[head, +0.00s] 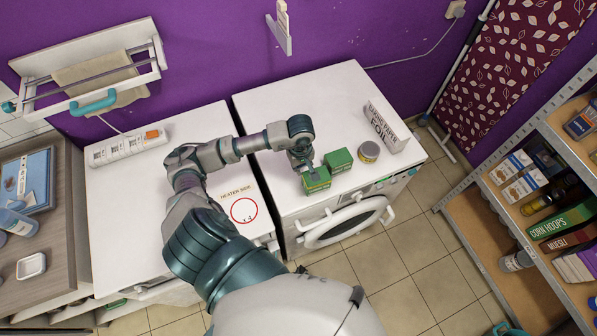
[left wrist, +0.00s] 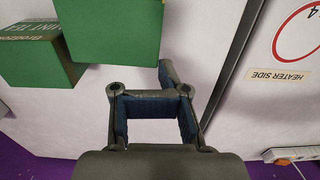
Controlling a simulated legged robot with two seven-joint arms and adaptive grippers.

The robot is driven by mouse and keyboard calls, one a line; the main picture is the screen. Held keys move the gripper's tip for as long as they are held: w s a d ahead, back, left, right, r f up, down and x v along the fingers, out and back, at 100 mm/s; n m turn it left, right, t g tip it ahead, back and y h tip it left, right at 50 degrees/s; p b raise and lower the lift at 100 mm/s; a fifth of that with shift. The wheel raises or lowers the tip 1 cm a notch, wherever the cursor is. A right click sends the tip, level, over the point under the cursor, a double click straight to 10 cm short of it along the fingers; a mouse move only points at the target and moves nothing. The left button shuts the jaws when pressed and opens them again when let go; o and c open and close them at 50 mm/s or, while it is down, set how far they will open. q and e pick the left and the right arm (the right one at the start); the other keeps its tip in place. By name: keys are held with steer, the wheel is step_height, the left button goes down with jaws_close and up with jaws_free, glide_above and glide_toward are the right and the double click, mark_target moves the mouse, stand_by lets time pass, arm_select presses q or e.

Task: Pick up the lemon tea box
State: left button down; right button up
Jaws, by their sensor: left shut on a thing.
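My left gripper (head: 306,170) is down at a green tea box (head: 318,182) near the front edge of the white washing machine top, shut on it. This box shows large at the top of the left wrist view (left wrist: 112,30), beside the fingers (left wrist: 145,88). Its label is not readable, so I cannot tell whether it is the lemon one. I cannot tell whether it is lifted. A second green box (head: 339,160) stands just behind and to the right. In the left wrist view (left wrist: 28,50) its label reads partly as mint tea. My right gripper is out of view.
A round tin (head: 369,152) and a baking paper foil box (head: 386,128) stand right of the boxes. A white appliance marked "heater side" (head: 125,200) is at left, with a power strip (head: 127,146). Shelves (head: 470,215) stand at right. The washing machine's back area is clear.

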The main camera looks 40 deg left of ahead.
arm_select(q)
steer(key=s+d+r, duration=0.1)
steer(key=s+d, duration=0.9)
steer(key=s, duration=0.2)
steer(key=shift+s+r, duration=0.3)
steer(key=c, duration=0.8)
jaws_free()
steer(key=shift+d, duration=0.2)
steer(key=o, duration=0.4)
steer(key=shift+a, duration=0.1)
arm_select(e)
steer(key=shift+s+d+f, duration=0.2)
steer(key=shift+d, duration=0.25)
